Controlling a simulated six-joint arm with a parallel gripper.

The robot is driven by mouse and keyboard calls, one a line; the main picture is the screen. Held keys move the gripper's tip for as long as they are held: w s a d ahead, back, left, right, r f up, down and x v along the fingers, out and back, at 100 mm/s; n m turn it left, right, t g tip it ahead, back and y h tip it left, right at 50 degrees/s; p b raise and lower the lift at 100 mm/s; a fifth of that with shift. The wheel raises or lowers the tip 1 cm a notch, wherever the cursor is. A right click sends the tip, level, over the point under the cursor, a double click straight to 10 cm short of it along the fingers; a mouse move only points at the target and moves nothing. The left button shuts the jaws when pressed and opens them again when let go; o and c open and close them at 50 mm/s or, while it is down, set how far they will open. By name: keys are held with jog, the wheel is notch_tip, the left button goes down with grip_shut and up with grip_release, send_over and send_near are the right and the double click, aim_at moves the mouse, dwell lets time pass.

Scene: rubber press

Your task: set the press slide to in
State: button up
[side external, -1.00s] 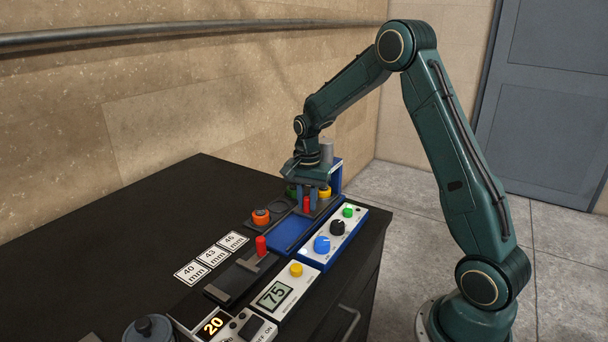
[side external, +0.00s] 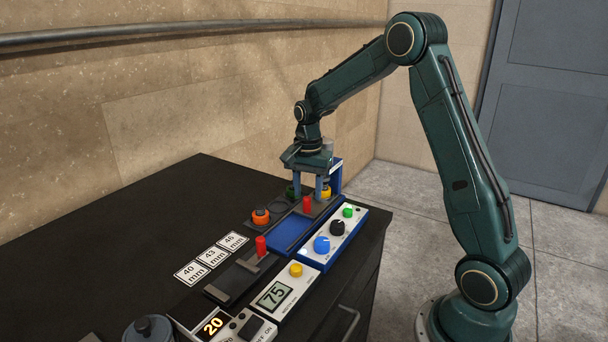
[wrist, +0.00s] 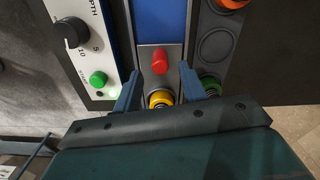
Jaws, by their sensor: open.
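The press slide (wrist: 174,57) is a grey plate with an upright red knob (side external: 307,204). It sits at the far end of the blue bed (side external: 283,236), by the blue press upright (side external: 337,176); the bed in front of it is bare. The red knob also shows in the wrist view (wrist: 159,61). My gripper (side external: 308,198) is open above the slide, its fingers on either side of the knob and apart from it. In the wrist view my gripper (wrist: 160,74) hides part of a yellow ring (wrist: 161,98) behind the knob.
A white panel with a blue dial (side external: 321,244), a black dial (side external: 337,228) and a green button (side external: 348,212) runs along the right. An orange ring (side external: 261,216) stands left.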

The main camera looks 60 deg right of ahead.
notch_tip(320, 180, up, 11)
jog(key=shift+f, duration=0.2)
dwell(0.5)
jog(key=s+a+r+n+t, duration=0.3)
jog(key=s+a+r+n, duration=0.4)
jog(key=s+a, duration=0.35)
jog(key=s+a+f+n+t, duration=0.1)
jog(key=s+a+n, duration=0.2)
jog(key=s, duration=0.4)
jog(key=s+a+f+n+t, duration=0.1)
jog(key=s+a+n, duration=0.2)
jog(key=s+n, duration=0.2)
jog(key=s, duration=0.2)
jog(key=shift+s+a+f+n+t, duration=0.3)
jog(key=shift+s+n, duration=0.05)
jog(key=shift+n, duration=0.05)
jog(key=shift+c, duration=0.2)
dwell(0.5)
